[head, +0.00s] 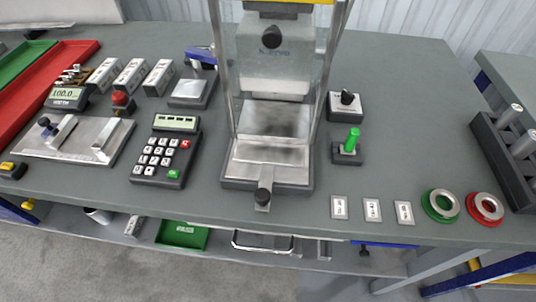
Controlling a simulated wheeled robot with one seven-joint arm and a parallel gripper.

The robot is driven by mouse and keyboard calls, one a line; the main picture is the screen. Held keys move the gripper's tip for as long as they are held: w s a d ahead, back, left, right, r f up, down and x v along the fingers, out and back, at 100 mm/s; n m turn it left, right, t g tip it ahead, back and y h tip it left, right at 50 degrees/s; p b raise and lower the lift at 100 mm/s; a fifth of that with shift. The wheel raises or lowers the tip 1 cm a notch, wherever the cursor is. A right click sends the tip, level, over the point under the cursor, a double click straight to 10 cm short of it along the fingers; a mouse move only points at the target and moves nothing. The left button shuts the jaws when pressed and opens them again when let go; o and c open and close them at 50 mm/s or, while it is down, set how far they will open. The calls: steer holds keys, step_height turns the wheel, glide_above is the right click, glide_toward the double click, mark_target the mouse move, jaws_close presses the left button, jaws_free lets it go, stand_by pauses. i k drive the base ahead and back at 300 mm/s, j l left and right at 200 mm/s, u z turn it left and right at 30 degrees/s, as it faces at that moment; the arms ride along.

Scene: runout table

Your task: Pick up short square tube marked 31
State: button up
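Three short, light grey square tubes lie side by side at the back left of the grey table: a left one (105,74), a middle one (131,75) and a right one (159,77). Dark marks show at their near ends, but they are too small to read, so I cannot tell which one is marked 31. A similar small pale piece (133,225) is on the shelf below, partly hidden by the table edge. My gripper is not in the head view.
A tall machine with clear guards (273,125) stands mid-table. A keypad (166,152), a metal plate fixture (75,139), a scale-like block (191,90) and a red button (121,99) surround the tubes. Red (50,78) and green trays lie left. The back right tabletop is clear.

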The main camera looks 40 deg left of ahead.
mark_target(155, 84)
steer(key=u, duration=1.6)
steer(key=i+j+u, duration=0.1)
steer(key=i+u, duration=0.25)
steer(key=i, duration=0.15)
steer(key=i+u, duration=0.3)
steer(key=i, duration=0.15)
steer(key=u, duration=0.25)
steer(key=z, duration=0.2)
steer(key=i, duration=0.05)
